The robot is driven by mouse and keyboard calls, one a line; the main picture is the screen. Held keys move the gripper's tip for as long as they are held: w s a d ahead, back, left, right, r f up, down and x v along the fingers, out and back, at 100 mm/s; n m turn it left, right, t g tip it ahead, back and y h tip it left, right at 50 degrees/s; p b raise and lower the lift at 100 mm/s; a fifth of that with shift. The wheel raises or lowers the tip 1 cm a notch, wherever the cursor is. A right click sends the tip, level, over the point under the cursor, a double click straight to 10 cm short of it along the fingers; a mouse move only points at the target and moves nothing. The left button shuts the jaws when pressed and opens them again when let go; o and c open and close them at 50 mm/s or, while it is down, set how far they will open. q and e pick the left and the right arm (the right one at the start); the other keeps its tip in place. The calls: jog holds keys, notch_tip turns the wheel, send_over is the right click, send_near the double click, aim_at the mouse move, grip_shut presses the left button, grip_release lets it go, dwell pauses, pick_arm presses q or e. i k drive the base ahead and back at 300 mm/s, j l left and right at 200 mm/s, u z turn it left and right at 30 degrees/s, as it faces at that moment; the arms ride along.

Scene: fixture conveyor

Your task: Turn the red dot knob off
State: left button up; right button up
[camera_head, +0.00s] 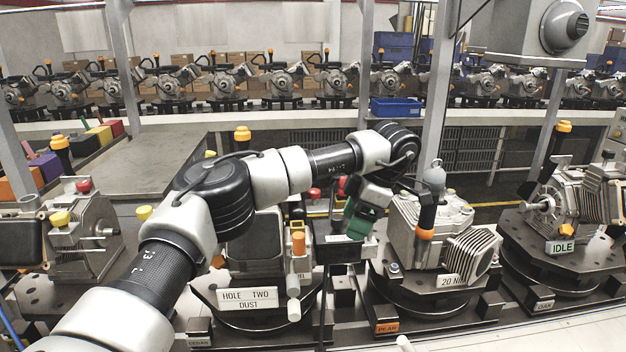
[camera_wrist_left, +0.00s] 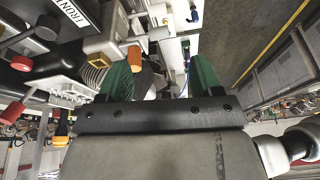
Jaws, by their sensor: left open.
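A red knob (camera_head: 314,193) stands on the middle machine, left of my left gripper (camera_head: 360,222). A second red part (camera_head: 342,184) shows right beside the gripper, partly behind my arm. Another red knob (camera_head: 84,186) sits on the far-left machine. No dot mark can be made out on any of them. My left gripper is open, with green fingers pointing down between the middle machine and the one on its right. In the left wrist view the open fingers (camera_wrist_left: 160,72) have no object visibly held; a red knob (camera_wrist_left: 22,63) and an orange knob (camera_wrist_left: 135,55) are to their left. My right gripper is not in view.
The middle machine has a plate reading "HOLE TWO DUST" (camera_head: 247,299) and an orange-topped lever (camera_head: 298,243). Right of the gripper is a grey motor (camera_head: 470,250) with an orange-collared black handle (camera_head: 427,215). An "IDLE" machine (camera_head: 560,247) stands farther right. A blue bin (camera_head: 396,107) is behind.

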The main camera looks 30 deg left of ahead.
aim_at(314, 194)
jog(key=i+j, duration=0.85)
jog(key=j, duration=0.1)
